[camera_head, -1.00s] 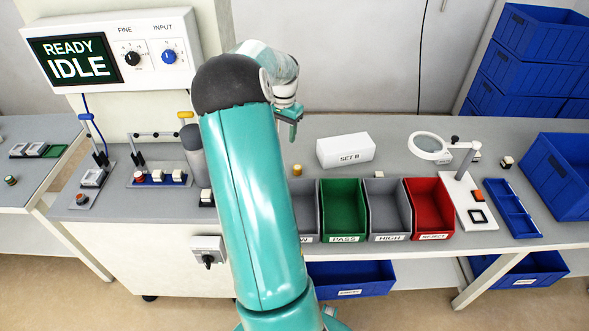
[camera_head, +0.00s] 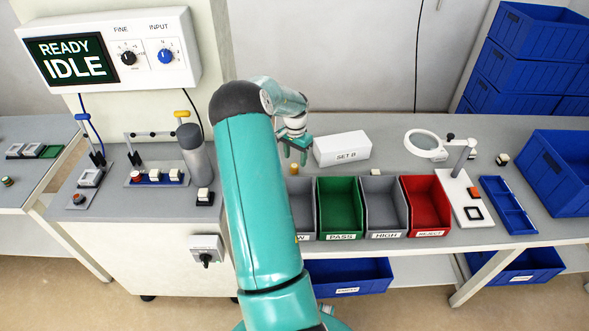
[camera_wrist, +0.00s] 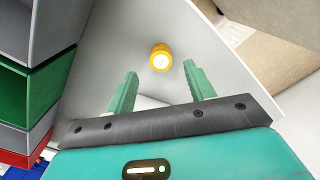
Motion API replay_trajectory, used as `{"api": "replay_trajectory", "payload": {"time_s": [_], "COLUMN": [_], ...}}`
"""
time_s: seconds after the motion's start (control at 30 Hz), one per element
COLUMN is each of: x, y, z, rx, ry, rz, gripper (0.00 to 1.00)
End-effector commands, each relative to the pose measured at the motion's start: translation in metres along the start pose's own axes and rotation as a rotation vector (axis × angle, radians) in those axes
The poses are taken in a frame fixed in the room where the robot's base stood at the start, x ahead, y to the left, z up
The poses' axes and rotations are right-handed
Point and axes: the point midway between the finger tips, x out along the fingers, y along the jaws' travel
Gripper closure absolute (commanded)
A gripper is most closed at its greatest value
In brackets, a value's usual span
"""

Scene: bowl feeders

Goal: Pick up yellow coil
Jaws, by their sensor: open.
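The yellow coil (camera_head: 294,169) is a small upright cylinder on the grey bench, behind the grey LOW-side bin. In the wrist view the coil (camera_wrist: 160,58) shows a yellow-orange side and a pale round top. My gripper (camera_head: 296,157) is above and close to the coil in the head view. In the wrist view my gripper (camera_wrist: 160,75) has its two green fingers spread apart with nothing between them. The coil appears just beyond the fingertips, roughly centred on the gap.
Grey bins (camera_head: 385,208), a green PASS bin (camera_head: 341,208) and a red REJECT bin (camera_head: 428,205) line the bench front. A white SET B box (camera_head: 342,149) stands right of my gripper. A magnifier stand (camera_head: 460,190) is further right. A grey cylinder (camera_head: 196,155) stands left of my arm.

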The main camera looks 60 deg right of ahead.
Motion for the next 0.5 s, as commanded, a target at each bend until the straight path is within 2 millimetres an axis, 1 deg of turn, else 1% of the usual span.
{"api": "replay_trajectory", "payload": {"time_s": [0.03,0.2,0.3,0.47,0.5], "x": [0.009,0.035,0.041,0.041,0.041], "y": [0.000,-0.001,-0.001,-0.001,-0.001], "z": [0.002,0.003,0.002,0.002,0.002], "rx": [0.000,0.000,0.000,0.000,-0.001], "ry": [-0.002,-0.002,-0.001,0.000,0.000], "rz": [0.003,0.002,0.000,-0.001,-0.001], "gripper": [0.46,0.46,0.46,0.46,0.48]}}
